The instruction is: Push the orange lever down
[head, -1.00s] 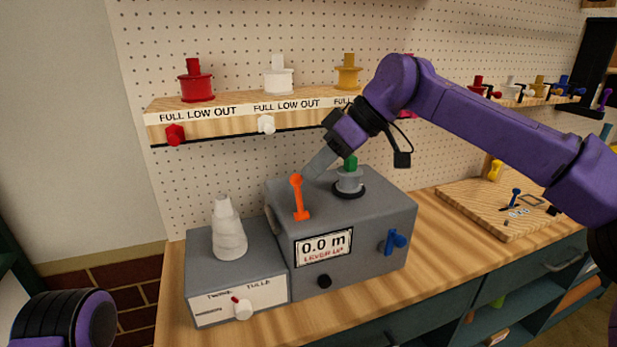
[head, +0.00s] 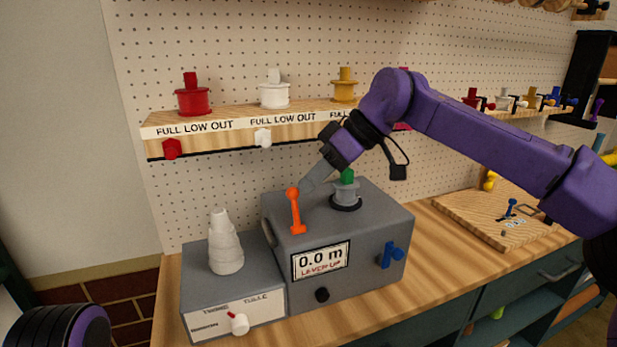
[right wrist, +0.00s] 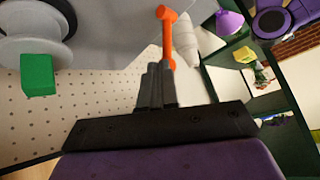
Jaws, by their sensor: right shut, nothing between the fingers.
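The orange lever (head: 295,212) stands upright on top of the grey machine (head: 375,232). The machine's display (head: 320,261) reads "0.0 m" and "LEVER UP". My right gripper (head: 303,188) is shut and empty, with its fingertips close to the lever's top; I cannot tell whether they touch. In the right wrist view, the lever (right wrist: 167,35) shows just beyond the shut fingertips (right wrist: 160,70). My left arm (head: 62,328) shows only in part at the lower left, and its gripper is out of view.
A white cone (head: 225,245) stands on the lower box to the left. A blue knob (head: 392,255) sticks out of the machine's front. A shelf with spools (head: 220,133) runs above.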

